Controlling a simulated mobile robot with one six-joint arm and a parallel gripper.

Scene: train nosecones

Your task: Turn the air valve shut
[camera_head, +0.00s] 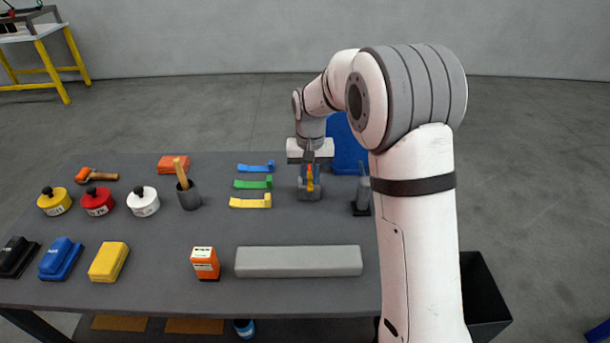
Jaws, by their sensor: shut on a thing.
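My gripper (309,170) points down from above and is shut on the handle. The fingers hide part of the handle, and its exact angle is hard to tell at this size.
Blue, green and yellow pieces (252,184) lie just left of the valve. A blue panel (346,146) stands behind it and a dark upright fixture (362,192) to its right. A long grey block (299,261) lies in front. My arm covers the table's right side.

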